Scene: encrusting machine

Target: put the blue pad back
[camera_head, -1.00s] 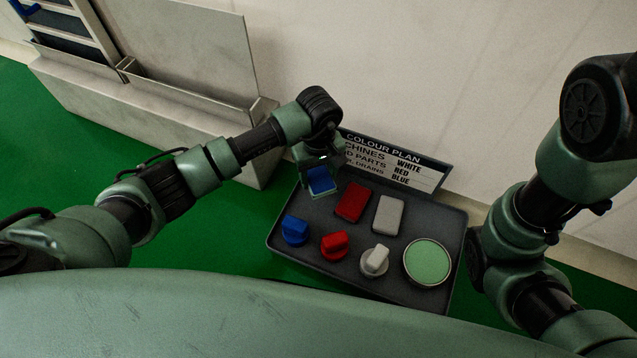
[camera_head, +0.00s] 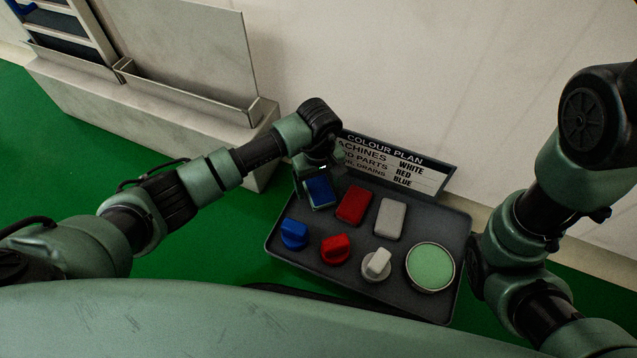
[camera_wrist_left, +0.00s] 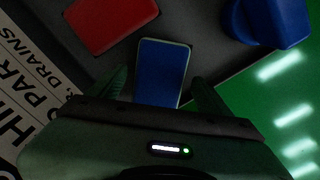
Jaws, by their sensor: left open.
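The blue pad (camera_head: 319,191) is a flat rectangle with a pale edge at the tray's upper left corner, beside the red pad (camera_head: 354,205). It also shows in the left wrist view (camera_wrist_left: 162,72). My left gripper (camera_head: 317,183) is over the blue pad. In the left wrist view its open fingers (camera_wrist_left: 160,76) stand on either side of the pad, with visible gaps. The pad appears to lie on the dark tray (camera_head: 400,290); its underside is hidden. My right arm shows at the right, but its gripper is out of view.
The tray also holds a white pad (camera_head: 390,218), blue knob (camera_head: 294,234), red knob (camera_head: 334,249), white knob (camera_head: 377,264) and round green disc (camera_head: 431,266). A colour plan sign (camera_head: 400,165) stands along its back edge, close to my left wrist.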

